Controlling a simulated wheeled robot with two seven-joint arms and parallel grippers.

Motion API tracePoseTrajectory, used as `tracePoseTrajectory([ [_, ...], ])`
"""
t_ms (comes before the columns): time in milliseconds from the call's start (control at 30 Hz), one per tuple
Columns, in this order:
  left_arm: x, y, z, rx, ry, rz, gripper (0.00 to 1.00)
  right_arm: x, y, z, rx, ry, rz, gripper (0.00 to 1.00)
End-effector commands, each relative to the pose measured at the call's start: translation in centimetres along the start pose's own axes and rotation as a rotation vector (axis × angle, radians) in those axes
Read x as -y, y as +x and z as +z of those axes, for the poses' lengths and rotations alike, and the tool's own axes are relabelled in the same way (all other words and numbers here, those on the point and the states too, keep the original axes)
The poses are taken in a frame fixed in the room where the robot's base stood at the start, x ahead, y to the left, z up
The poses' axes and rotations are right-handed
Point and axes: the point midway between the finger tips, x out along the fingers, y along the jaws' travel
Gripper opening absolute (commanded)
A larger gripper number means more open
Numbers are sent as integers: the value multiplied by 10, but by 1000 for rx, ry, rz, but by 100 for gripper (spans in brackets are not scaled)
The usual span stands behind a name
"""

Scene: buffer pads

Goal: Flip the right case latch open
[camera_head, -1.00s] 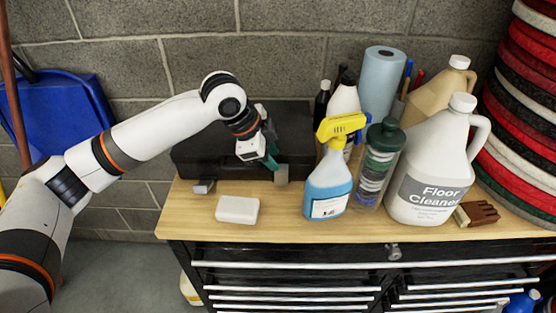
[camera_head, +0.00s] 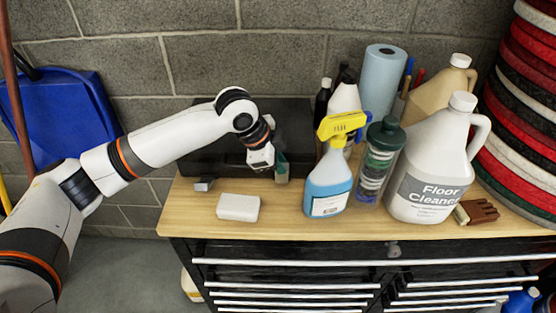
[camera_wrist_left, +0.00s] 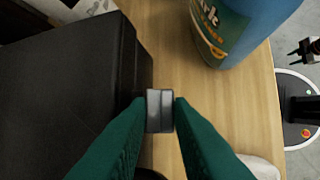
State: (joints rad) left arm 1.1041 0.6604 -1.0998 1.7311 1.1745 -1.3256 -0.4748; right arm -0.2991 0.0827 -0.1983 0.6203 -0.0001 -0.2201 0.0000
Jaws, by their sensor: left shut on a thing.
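The black case (camera_head: 215,150) stands at the back left of the bench, against the block wall. My left gripper (camera_head: 281,166) is at the right part of its front face. Its green fingers are shut on the small grey right latch (camera_head: 282,179). In the left wrist view the latch (camera_wrist_left: 160,110) sits between the two fingertips (camera_wrist_left: 160,103), next to the case's edge. The left latch (camera_head: 204,184) sticks out at the case's lower left front. A small dark pronged shape at the right edge of the wrist view seems to be my right gripper (camera_wrist_left: 303,48); its jaws are unclear.
A white block (camera_head: 238,207) lies in front of the case. A blue spray bottle (camera_head: 328,185) stands close right of my left gripper. A green-lidded container (camera_head: 380,160) and a floor cleaner jug (camera_head: 430,165) stand farther right. The bench front (camera_head: 280,222) is clear.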

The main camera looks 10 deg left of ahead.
Motion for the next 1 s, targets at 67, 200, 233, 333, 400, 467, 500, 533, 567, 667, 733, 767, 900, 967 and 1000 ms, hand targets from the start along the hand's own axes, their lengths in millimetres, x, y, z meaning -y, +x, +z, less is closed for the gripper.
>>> tracePoseTrajectory([
  [67, 1, 0, 0, -1, 5, 13, 0, -1, 0, 0, 0, 0, 1, 40],
  [200, 7, 0, 0, 1, 27, 59, 0, -2, -1, 0, 1, 0, 2, 40],
  [233, 8, 0, 0, 1, 32, 73, 0, -2, -2, 0, 1, 0, 3, 40],
  [333, 14, 1, -1, 1, 58, 132, 0, -4, -2, 1, 1, 1, 5, 40],
  [400, 20, 2, -1, 2, 79, 181, 0, -5, -1, 1, 1, 0, 6, 40],
  [467, 25, 3, -1, 2, 98, 228, 0, -5, 1, 1, 1, 0, 6, 40],
  [500, 28, 4, -2, 2, 112, 261, 0, -5, 3, 0, 1, 0, 6, 40],
  [533, 31, 6, -2, 2, 121, 285, 0, -5, 4, 0, 1, 0, 6, 40],
  [567, 33, 6, -2, 3, 132, 311, 0, -5, 6, 0, 1, 0, 6, 40],
  [667, 41, 10, -4, 4, 165, 393, 0, -5, 14, -1, 1, 0, 6, 40],
  [733, 46, 13, -5, 4, 189, 448, 0, -5, 20, -2, 1, 0, 6, 40],
  [767, 48, 14, -5, 4, 197, 471, 0, -6, 23, -2, 1, 0, 6, 40],
  [900, 56, 19, -7, 4, 238, 571, 0, -6, 36, -3, 0, 0, 6, 40],
  [967, 59, 21, -8, 4, 253, 609, 0, -6, 42, -4, 0, -1, 6, 40],
  [1000, 60, 22, -9, 3, 262, 632, 0, -6, 45, -4, 0, -1, 6, 40],
])
